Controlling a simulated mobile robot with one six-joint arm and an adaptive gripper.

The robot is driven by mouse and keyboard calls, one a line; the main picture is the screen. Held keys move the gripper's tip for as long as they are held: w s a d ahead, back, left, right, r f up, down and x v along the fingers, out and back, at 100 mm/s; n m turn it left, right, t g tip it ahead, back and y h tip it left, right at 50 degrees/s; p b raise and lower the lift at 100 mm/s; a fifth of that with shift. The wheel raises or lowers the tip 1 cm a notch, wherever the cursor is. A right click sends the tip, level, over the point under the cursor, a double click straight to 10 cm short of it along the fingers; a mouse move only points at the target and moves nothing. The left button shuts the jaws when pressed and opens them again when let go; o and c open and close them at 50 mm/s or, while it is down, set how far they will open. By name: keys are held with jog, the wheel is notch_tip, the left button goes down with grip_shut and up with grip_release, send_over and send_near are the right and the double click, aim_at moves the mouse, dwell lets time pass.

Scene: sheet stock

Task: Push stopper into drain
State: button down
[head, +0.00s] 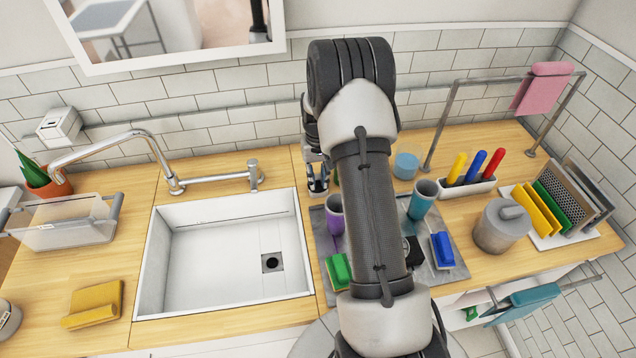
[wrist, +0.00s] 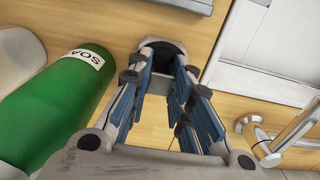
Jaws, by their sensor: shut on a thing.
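The white sink (head: 180,285) is set in the wooden counter, left of my arm in the head view. The drain (head: 272,262) is a dark square with a round hole in the sink floor, with nothing seen over it. My gripper (head: 317,182) is behind the sink's back right corner, partly hidden by my arm. In the wrist view my gripper (wrist: 167,80) is shut on a small grey piece with a black rounded end, which looks like the stopper (wrist: 163,52). It is over the wooden counter, beside the sink; I cannot tell its height.
A green soap bottle (wrist: 60,105) is close beside my gripper. The faucet (head: 155,150) stands behind the sink, its base (wrist: 265,140) on the gripper's other side. A grey mat (head: 455,262) with cups and sponges lies right of the sink. The sink interior is clear.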

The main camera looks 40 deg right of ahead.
jog(key=shift+r+p, duration=1.3)
jog(key=shift+r, duration=0.9)
